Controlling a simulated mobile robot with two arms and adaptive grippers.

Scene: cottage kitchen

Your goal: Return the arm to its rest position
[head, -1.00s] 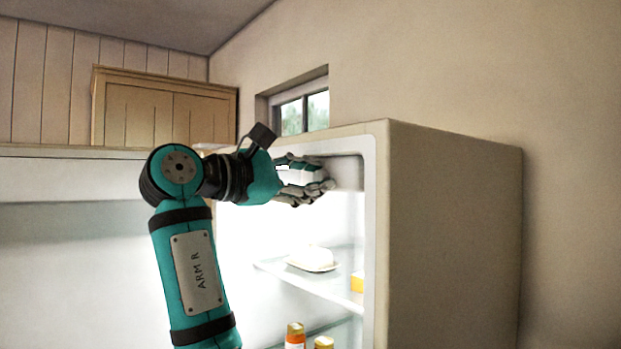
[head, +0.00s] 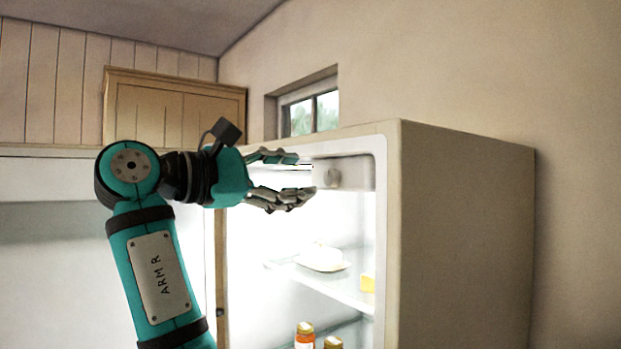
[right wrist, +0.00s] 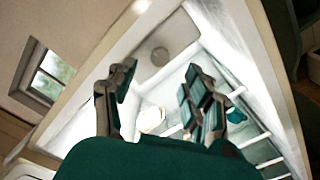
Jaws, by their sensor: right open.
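My right arm (head: 158,275), teal with a label plate, rises in the head view from the lower left and bends right at the elbow. My right gripper (head: 305,173) is open and empty, in front of the upper part of the open fridge (head: 460,220). In the right wrist view the two fingers (right wrist: 158,98) are spread apart, with the lit fridge interior between and beyond them. My left gripper is not in view.
Jars with orange lids (head: 305,333) stand lower. A small window (head: 310,113) and a wooden cabinet (head: 175,108) are behind. Space left of the fridge looks clear.

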